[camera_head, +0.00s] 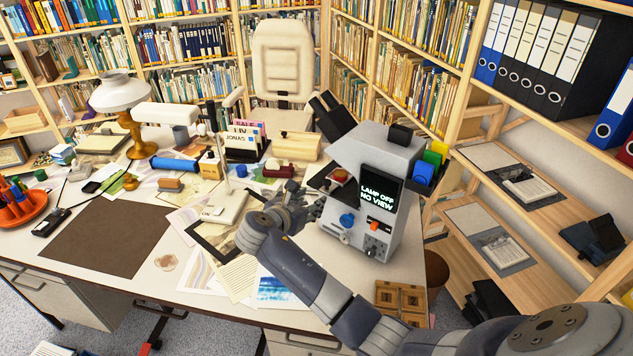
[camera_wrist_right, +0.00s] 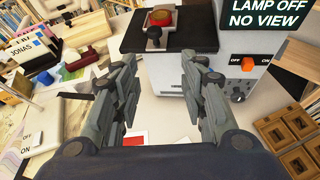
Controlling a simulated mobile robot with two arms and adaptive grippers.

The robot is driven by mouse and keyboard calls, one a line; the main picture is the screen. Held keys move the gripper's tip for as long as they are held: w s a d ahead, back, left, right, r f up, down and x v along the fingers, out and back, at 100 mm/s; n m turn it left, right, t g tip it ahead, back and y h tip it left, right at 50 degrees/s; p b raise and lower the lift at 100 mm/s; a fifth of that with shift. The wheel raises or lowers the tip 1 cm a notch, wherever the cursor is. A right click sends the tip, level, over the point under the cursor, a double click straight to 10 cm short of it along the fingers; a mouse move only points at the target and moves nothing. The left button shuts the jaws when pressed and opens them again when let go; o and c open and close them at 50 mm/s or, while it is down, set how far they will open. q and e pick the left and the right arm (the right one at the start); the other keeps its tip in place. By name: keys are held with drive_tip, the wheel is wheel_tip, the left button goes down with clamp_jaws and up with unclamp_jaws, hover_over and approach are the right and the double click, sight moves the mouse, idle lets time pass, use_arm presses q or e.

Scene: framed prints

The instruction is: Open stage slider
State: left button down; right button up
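The grey viewing machine (camera_head: 405,163) stands on the desk. Its screen (camera_head: 376,190) reads "LAMP OFF NO VIEW", also readable in the wrist view (camera_wrist_right: 262,13). A dark stage plate (camera_wrist_right: 190,35) projects from its front, carrying a red piece (camera_wrist_right: 162,18) and a small black knob (camera_wrist_right: 153,38) at its near edge. My right gripper (camera_head: 292,203) is just left of the machine, at its front. In the wrist view the gripper (camera_wrist_right: 162,62) has its fingers apart and nothing between them; the knob lies just beyond, between the fingertips. My left gripper is not in view.
An orange switch (camera_head: 379,225) and a blue knob (camera_head: 347,220) sit on the machine's front. Papers and a dark frame lie under my right arm. A wooden compartment box (camera_head: 400,297) stands at the desk's front right. The brown mat (camera_head: 105,237) is bare.

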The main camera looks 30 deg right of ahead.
sight(325, 183)
drive_tip(key=shift+n, duration=0.4)
drive_tip(key=w+d, duration=0.2)
drive_tip(key=d, duration=0.1)
drive_tip(key=w+d+f, duration=0.1)
drive_tip(key=w+d, duration=0.1)
drive_tip(key=d, duration=0.1)
drive_tip(key=w+d+f+p, duration=0.1)
drive_tip(key=w+d, duration=0.1)
drive_tip(key=shift+w+d+f, duration=0.1)
drive_tip(key=shift+d, duration=0.3)
drive_tip(key=shift+h, duration=0.3)
clamp_jaws()
drive_tip(key=shift+a, duration=0.15)
